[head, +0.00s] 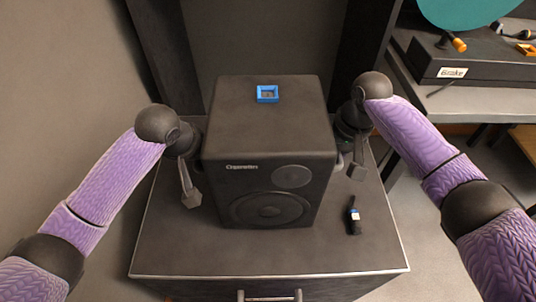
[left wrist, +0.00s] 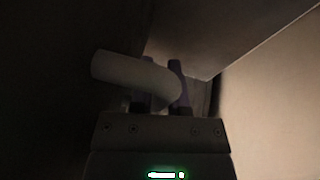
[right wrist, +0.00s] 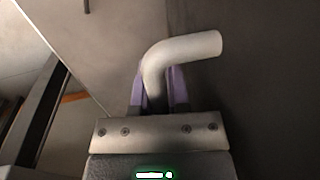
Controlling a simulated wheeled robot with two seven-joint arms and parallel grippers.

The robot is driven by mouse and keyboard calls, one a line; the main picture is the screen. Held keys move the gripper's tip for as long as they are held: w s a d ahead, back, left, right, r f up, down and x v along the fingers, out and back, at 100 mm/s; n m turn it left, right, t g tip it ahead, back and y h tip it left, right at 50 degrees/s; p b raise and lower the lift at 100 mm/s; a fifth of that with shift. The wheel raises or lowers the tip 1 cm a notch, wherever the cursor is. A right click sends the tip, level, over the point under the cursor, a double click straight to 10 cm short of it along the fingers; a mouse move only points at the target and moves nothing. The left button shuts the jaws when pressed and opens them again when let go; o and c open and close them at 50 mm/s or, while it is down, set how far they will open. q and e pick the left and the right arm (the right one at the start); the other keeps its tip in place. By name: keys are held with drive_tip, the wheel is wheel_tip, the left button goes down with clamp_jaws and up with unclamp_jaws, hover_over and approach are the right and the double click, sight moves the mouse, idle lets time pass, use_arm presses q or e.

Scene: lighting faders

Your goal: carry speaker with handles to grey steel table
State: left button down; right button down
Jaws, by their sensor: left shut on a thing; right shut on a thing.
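The speaker (head: 268,125) is a black box with two round cones on its front. It stands upright over a dark cabinet top; I cannot tell whether it touches it. My left gripper (head: 193,170) is at its left side, shut on the left handle, a bent bar (left wrist: 135,75) in the left wrist view. My right gripper (head: 350,160) is at its right side, shut on the right handle, a pale bent bar (right wrist: 185,48) in the right wrist view. A grey table (head: 455,108) at the right edge may be the grey steel table.
A blue square frame (head: 267,93) lies on top of the speaker. A small black object (head: 353,216) lies on the cabinet top (head: 270,255), right of the speaker. A black box labelled "Brake" (head: 470,62) and a teal disc (head: 468,8) are at the upper right. Walls stand left and behind.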

use_arm(q)
drive_tip(key=shift+r, duration=0.2)
use_arm(e)
drive_tip(key=shift+w+r, duration=0.1)
drive_tip(key=shift+r, duration=0.1)
